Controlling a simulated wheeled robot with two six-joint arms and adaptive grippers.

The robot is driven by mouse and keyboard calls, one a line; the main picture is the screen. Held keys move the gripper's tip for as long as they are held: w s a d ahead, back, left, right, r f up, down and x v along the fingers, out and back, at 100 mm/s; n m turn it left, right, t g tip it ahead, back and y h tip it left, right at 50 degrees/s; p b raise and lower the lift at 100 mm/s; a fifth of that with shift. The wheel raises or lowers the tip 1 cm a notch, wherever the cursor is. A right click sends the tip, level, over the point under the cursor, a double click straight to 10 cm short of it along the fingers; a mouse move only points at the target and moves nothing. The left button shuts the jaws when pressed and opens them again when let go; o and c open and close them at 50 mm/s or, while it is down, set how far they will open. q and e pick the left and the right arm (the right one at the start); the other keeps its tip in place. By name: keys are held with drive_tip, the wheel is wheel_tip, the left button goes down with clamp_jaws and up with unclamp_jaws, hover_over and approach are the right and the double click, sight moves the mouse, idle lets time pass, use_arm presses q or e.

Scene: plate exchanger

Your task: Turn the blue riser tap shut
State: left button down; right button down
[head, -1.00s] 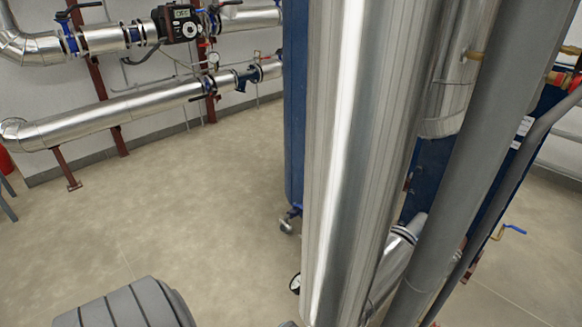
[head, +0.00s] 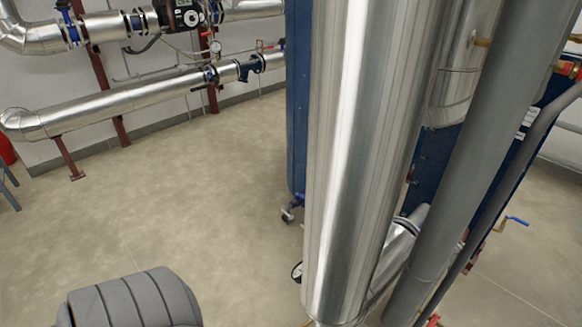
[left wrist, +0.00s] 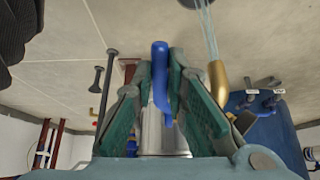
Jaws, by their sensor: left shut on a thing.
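In the left wrist view a blue tap handle (left wrist: 160,75) stands upright between the green-padded fingers of my left gripper (left wrist: 164,88). The fingers are shut on it. A shiny metal pipe shows behind and below the handle; the tap's body is hidden by my fingers. In the head view neither the held handle nor my left gripper shows; only a grey ribbed part of my arm is at the bottom left. Another small blue-handled brass tap (head: 516,220) shows at the right of the head view. My right gripper is in neither view.
A large silver riser pipe (head: 350,170) and a grey pipe (head: 455,170) fill the right of the head view. A pressure gauge (head: 297,271) sits beside the riser. A brass fitting (left wrist: 218,84) is close right of my left fingers. Open floor (head: 190,190) lies left.

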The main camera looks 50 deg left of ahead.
use_arm(q)
drive_tip(key=shift+f+t, duration=0.25)
drive_tip(key=shift+t, duration=0.05)
drive_tip(key=c, duration=1.6)
unclamp_jaws()
drive_tip(key=shift+w, duration=0.1)
drive_tip(key=shift+r, duration=0.1)
drive_tip(key=v, duration=1.2)
